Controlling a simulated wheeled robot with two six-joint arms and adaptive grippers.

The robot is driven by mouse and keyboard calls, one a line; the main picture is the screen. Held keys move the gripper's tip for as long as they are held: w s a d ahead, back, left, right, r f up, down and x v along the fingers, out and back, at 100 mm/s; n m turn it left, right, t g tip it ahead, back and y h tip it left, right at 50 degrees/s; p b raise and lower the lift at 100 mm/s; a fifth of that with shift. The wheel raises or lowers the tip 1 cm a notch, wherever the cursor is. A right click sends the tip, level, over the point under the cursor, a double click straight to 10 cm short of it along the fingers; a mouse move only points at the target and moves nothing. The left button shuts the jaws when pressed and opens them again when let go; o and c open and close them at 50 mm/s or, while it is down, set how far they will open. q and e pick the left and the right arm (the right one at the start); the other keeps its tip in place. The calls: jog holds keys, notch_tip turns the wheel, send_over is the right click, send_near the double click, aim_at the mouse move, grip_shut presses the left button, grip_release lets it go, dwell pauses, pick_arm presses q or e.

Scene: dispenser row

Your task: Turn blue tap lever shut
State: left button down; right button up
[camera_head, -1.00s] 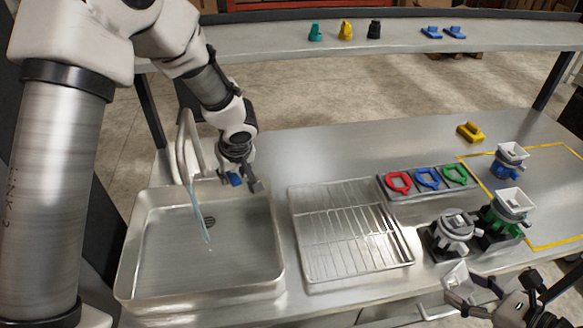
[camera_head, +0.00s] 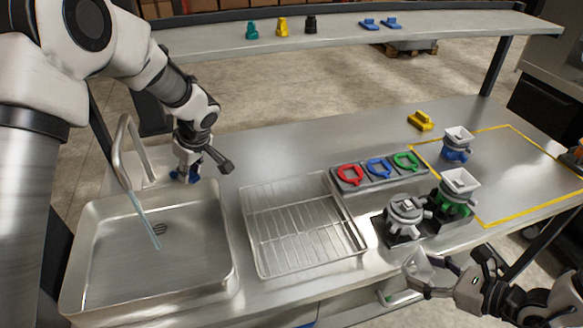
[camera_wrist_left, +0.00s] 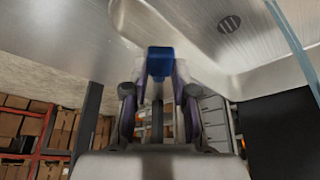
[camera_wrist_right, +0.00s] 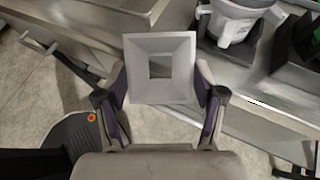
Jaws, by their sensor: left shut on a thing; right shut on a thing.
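The blue tap lever (camera_wrist_left: 160,62) is between the two fingertips of my left gripper (camera_head: 187,172) and my left gripper is shut on it. In the head view the lever (camera_head: 194,179) is partly hidden behind the fingers, beside the sink's back edge. The curved metal tap (camera_head: 121,150) stands to its left. A pale blue stream of water (camera_head: 145,220) runs from the spout into the sink (camera_head: 110,290). My right gripper (camera_wrist_right: 160,92) is shut on a light grey square hopper (camera_wrist_right: 160,45), held at the counter's front edge in the head view.
A wire drying rack (camera_head: 300,229) lies right of the sink. Several dispensers, including a green-based one (camera_head: 459,190), stand to the right. A shelf (camera_head: 340,31) spans the back.

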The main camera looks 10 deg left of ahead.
jog(key=shift+f+b, duration=0.5)
jog(key=shift+f, duration=0.25)
jog(key=shift+s+f, duration=0.1)
jog(key=shift+f, duration=0.05)
jog(key=shift+r, duration=0.4)
pick_arm(q)
jog(key=w+n+g+p, duration=0.1)
jog(key=w+n+g, duration=0.2)
jog(key=w+n, duration=0.3)
jog(key=shift+w+a+n+g, duration=0.2)
jog(key=shift+w+n+g, duration=0.15)
jog(key=shift+n, duration=1.55)
pick_arm(e)
jog(key=shift+w+a+r, duration=0.2)
jog(key=shift+w+r, duration=0.25)
pick_arm(q)
jog(key=shift+w+r, duration=0.1)
jog(key=shift+r, duration=0.05)
jog(key=c, duration=0.9)
grip_release()
pick_arm(e)
jog(key=shift+w, duration=0.1)
